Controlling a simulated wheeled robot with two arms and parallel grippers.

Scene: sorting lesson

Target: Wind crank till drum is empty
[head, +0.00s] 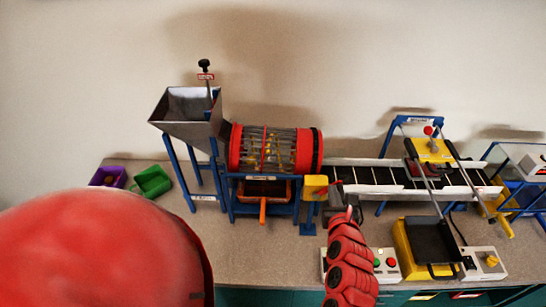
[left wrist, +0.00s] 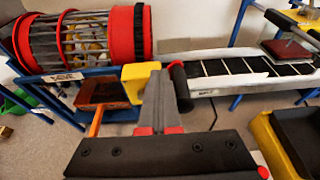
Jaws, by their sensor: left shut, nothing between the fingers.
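The drum (head: 277,149) has red end rings and a barred middle, and lies on a blue stand. Yellow pieces show through its bars, also in the left wrist view (left wrist: 85,40). A yellow block (head: 315,187) sits below the drum's right end. The crank's black grip (left wrist: 181,86) shows just right of this block in the left wrist view. My left gripper (head: 347,212) is shut and empty. Its fingertips (left wrist: 158,78) appear close beside the grip, in front of the block; I cannot tell if they touch it. My right gripper is not in view.
A metal hopper (head: 185,112) stands left of the drum. An orange-red tray (head: 264,190) is under it. A belt (head: 375,177) runs right, with a yellow-topped press (head: 432,150). Purple (head: 108,177) and green (head: 152,181) bins lie left. A button box (head: 386,262) stands near the front edge.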

